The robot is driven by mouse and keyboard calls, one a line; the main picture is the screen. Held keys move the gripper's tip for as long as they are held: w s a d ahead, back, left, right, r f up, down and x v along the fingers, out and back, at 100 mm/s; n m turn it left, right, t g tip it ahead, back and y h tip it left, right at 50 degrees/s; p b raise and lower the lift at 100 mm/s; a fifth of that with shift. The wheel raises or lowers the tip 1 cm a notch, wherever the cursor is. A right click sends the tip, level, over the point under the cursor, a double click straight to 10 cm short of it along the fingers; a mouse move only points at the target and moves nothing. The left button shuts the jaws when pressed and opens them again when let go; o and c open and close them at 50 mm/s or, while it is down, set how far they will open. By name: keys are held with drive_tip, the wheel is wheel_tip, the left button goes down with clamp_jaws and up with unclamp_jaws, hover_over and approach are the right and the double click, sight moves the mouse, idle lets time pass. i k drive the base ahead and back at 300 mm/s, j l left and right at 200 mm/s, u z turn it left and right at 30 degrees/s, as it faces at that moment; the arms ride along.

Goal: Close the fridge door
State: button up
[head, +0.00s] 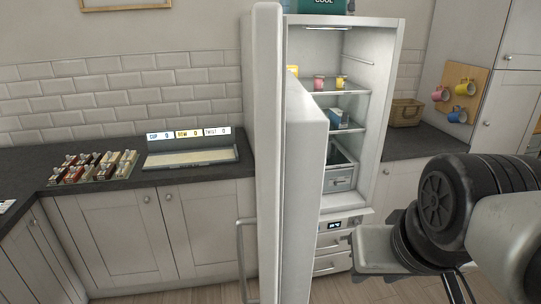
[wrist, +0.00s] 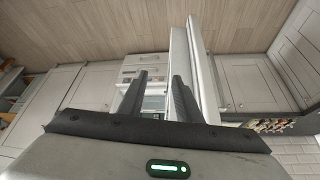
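The fridge (head: 396,120) stands open in the middle of the head view. Its white door (head: 268,150) swings out toward me, nearly edge-on, with a long handle (head: 240,262) on its left side. My gripper (head: 352,254) is to the right of the door, on its inner side, in front of the fridge's lower drawers. In the wrist view, my gripper (wrist: 161,77) has its two dark fingers apart with nothing held. The door (wrist: 204,75) shows there just past the right finger; I cannot tell whether they touch.
Inside the fridge are shelves with small items and a drawer (head: 340,178). Left is a dark worktop (head: 185,178) with a score display (head: 190,150) and a rack of packets (head: 95,167). Right are a basket (head: 406,112) and hanging mugs (head: 465,88). Wooden floor (wrist: 110,25) lies clear.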

sight(291, 133)
drive_tip(key=j, duration=1.1)
drive_tip(key=i+j, duration=0.1)
drive_tip(key=j, duration=0.2)
drive_tip(key=i+j+z, duration=0.1)
drive_tip(key=i+j, duration=0.15)
drive_tip(key=j, duration=0.3)
drive_tip(key=z, duration=0.05)
